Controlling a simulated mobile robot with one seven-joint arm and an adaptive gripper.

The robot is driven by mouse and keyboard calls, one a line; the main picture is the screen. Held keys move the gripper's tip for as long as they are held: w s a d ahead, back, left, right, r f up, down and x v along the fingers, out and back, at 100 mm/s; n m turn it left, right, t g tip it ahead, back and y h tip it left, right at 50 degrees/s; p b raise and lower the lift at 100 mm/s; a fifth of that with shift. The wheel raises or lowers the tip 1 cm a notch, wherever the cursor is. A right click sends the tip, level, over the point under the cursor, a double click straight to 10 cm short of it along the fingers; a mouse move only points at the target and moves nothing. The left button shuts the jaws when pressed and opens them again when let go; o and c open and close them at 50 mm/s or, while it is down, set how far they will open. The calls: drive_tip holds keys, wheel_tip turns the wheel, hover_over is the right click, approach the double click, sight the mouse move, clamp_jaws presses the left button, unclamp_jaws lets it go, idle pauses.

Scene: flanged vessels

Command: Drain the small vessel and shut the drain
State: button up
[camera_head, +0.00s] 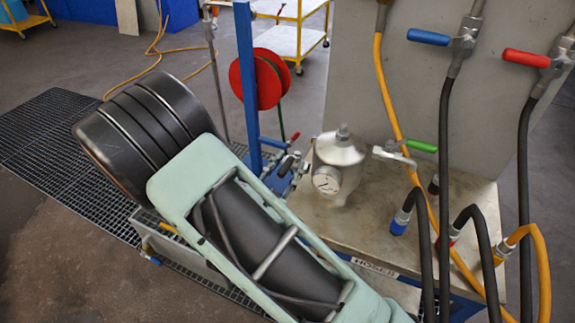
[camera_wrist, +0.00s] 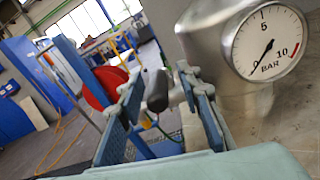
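The small vessel (camera_head: 340,153) is a silver metal pot with a round pressure gauge (camera_head: 327,180), standing on the bench's left end. In the wrist view the gauge (camera_wrist: 267,43) is large; its needle lies towards the low end, exact reading unclear. A green-handled valve (camera_head: 422,146) sits at the vessel's right. My gripper (camera_head: 287,170) is at the vessel's left. In the wrist view its blue fingers (camera_wrist: 165,108) are apart, with a dark rounded handle (camera_wrist: 157,91) between them. Gaps show beside the handle; I cannot tell whether this is the drain handle.
Blue-handled (camera_head: 428,37) and red-handled (camera_head: 526,58) valves with hoses stand at the right. Loose hose ends rise at the bench's (camera_head: 370,222) right side. A blue post (camera_head: 247,80) and red reel (camera_head: 256,80) stand behind my gripper. Floor grating (camera_head: 60,150) lies left.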

drive_tip(key=v, duration=1.2)
idle(0.3)
